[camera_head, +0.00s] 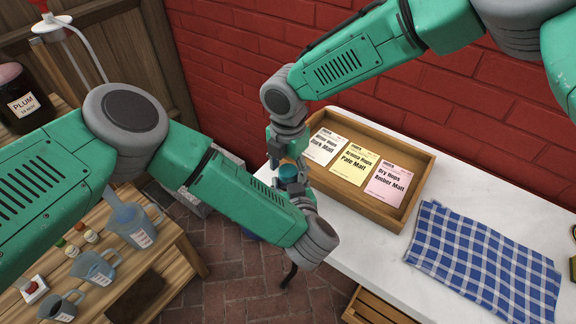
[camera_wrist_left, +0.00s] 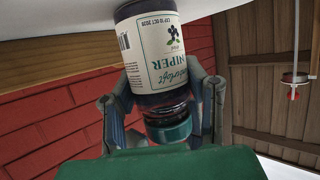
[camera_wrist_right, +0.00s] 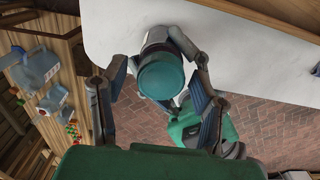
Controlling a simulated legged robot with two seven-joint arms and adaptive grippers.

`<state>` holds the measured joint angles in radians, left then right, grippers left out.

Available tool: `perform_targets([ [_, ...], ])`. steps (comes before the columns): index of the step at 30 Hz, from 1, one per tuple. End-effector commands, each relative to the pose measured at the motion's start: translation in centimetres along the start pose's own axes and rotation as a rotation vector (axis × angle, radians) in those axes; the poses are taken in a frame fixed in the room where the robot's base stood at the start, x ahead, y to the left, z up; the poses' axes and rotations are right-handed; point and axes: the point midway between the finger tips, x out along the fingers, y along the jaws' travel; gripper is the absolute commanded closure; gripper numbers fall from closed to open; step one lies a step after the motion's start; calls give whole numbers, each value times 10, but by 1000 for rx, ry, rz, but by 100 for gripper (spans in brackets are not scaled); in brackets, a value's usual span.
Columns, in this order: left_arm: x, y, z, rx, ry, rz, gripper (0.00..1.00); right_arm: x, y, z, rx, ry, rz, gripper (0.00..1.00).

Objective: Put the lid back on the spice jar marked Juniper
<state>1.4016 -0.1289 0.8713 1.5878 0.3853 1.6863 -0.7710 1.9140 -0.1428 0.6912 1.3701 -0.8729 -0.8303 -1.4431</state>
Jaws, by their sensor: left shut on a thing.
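The spice jar (camera_wrist_left: 160,55) has a pale label ending in "NIPER" and shows upside down in the left wrist view. Its teal lid (camera_wrist_left: 172,131) is at its mouth end, with a dark neck showing between. I cannot tell whether the lid is seated. My left gripper (camera_wrist_left: 162,88) is shut on the jar, fingers on either side. In the right wrist view the lid (camera_wrist_right: 160,75) is seen from above, the jar largely hidden. My right gripper (camera_wrist_right: 155,85) is open around the lid, fingers apart from it. In the head view the lid (camera_head: 289,171) is between both grippers.
A wooden tray (camera_head: 392,213) with several seed-style packets stands on the white table (camera_head: 345,225) right of my grippers. A blue checked cloth (camera_head: 485,265) lies further right. A wooden bench with jugs (camera_head: 95,270) is at left. A brick wall stands behind.

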Motion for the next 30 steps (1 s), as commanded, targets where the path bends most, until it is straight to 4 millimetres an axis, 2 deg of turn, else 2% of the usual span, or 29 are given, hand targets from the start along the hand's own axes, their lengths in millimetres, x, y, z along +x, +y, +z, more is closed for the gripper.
perform_targets([
  [1,0,0,0,0,0,0,100,0,0,0,0,0,0,59],
  [4,0,0,0,0,0,0,100,0,0,0,0,0,0,94],
  [5,0,0,0,0,0,0,100,0,0,0,0,0,1,97],
  [11,0,0,0,0,0,1,100,-1,0,0,12,0,1,97],
  [14,0,0,0,0,0,1,100,-1,0,0,108,-2,0,97],
  [17,0,1,0,0,-1,2,100,-1,1,0,325,-5,1,97],
  [24,-1,1,0,0,-1,3,100,0,1,0,999,-4,4,97],
  [27,-1,1,0,0,-1,3,100,0,1,0,1215,-2,4,97],
  [30,-1,1,0,0,-1,3,100,0,2,0,1350,0,6,97],
])
